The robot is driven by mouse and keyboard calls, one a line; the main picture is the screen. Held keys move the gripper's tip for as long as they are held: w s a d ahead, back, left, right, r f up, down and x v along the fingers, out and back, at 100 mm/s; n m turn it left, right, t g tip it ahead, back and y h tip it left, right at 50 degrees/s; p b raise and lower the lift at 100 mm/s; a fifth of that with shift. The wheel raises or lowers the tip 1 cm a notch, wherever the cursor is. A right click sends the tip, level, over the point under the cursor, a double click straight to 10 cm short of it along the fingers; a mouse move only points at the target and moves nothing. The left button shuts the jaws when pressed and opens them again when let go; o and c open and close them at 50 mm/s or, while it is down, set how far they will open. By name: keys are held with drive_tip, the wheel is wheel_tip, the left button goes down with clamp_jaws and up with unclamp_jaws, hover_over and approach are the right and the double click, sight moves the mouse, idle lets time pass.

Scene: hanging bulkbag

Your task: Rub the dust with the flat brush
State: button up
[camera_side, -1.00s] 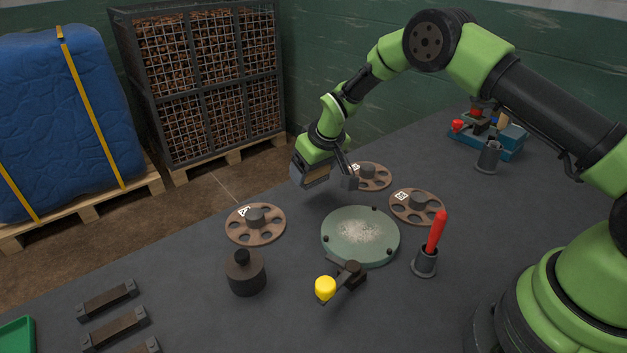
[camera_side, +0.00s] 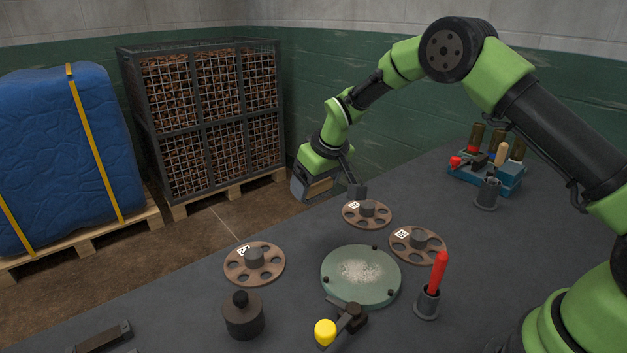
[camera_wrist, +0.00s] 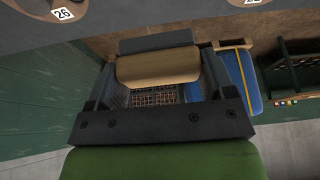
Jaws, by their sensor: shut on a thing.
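The dust (camera_side: 362,271) is a pale speckled patch on the round green plate (camera_side: 337,289), which lies on the dark table. My gripper (camera_side: 317,186) is shut on the flat brush (camera_wrist: 158,68), a wide wooden block with a grey strip along one edge. In the side view the brush shows as a tan edge (camera_side: 319,187) between the fingers. My gripper holds it in the air, behind and left of the plate, well apart from the dust. The wrist view does not show the dust.
Brown holed discs stand around the plate: left (camera_side: 254,263), back (camera_side: 367,214) and right (camera_side: 417,244). A red-handled tool stands in a holder (camera_side: 427,302).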

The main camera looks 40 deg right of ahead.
sight(343, 289)
drive_tip(key=s+d+f+n+g+y, duration=0.1)
drive_tip(key=s+d+n+g+y, duration=0.25)
drive_tip(key=s+n, duration=1.25)
drive_tip(key=shift+n+g+y, duration=0.45)
drive_tip(key=shift+n, duration=0.35)
drive_tip(key=shift+w+a+f, duration=0.15)
drive_tip(key=shift+w+f, duration=0.25)
drive_tip(key=shift+f, duration=0.55)
drive_tip(key=shift+w+a+f, duration=0.1)
drive_tip(key=shift+w+f, duration=0.3)
drive_tip(key=shift+f, duration=0.55)
drive_tip(key=shift+w+a+f, duration=0.15)
drive_tip(key=shift+w+f, duration=0.25)
drive_tip(key=shift+f, duration=0.55)
drive_tip(key=shift+x, duration=0.95)
drive_tip(key=shift+a+f, duration=0.1)
drive_tip(key=shift+a, duration=3.6)
drive_tip(key=shift+c, duration=0.3)
drive_tip(key=shift+s+d, duration=0.15)
drive_tip(key=shift+s, duration=0.35)
drive_tip(key=shift+d, duration=3.8)
drive_tip(key=shift+s+d, duration=0.15)
drive_tip(key=shift+s, duration=0.35)
drive_tip(key=shift+a, duration=4)
wheel_tip(343, 289, up, 8)
